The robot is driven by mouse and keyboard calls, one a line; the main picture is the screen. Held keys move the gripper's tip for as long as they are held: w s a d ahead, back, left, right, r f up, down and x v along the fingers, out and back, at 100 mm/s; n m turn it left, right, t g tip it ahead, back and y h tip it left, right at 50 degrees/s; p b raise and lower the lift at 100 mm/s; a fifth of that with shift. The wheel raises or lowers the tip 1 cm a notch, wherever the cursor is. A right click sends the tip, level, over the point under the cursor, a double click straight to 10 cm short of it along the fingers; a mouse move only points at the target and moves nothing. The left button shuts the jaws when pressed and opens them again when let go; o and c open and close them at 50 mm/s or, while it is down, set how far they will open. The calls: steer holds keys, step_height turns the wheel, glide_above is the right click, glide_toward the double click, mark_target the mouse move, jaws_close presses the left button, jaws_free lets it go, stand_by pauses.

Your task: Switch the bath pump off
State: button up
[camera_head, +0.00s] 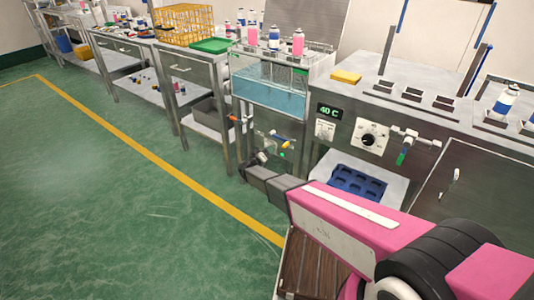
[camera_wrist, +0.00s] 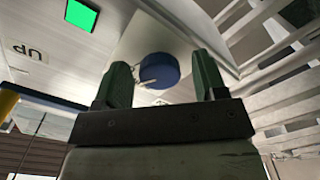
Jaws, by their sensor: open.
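The water bath (camera_head: 268,88), a clear tank of blue water, stands in a steel frame at the upper middle of the head view. Below it are pipes and small fittings with yellow and green parts (camera_head: 281,148). My gripper (camera_head: 259,158) is low in front of the frame, beside these fittings. In the wrist view its two dark green fingers (camera_wrist: 163,82) are apart and empty. A blue round part (camera_wrist: 159,70) on a pale plate shows between and beyond the fingertips; contact cannot be told. A lit green square (camera_wrist: 80,14) and a partly seen label (camera_wrist: 27,51) are at upper left. I cannot tell which part switches the pump.
A control panel with a 40 C display (camera_head: 328,111) and a black dial (camera_head: 369,138) is right of the bath. A blue tray (camera_head: 358,181) sits below it. White slatted bars (camera_wrist: 275,45) are close at right in the wrist view. Green floor at left is open.

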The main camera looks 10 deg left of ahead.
steer(key=c, duration=0.9)
steer(key=n, duration=1.1)
steer(key=shift+n, duration=0.4)
steer(key=o, duration=0.9)
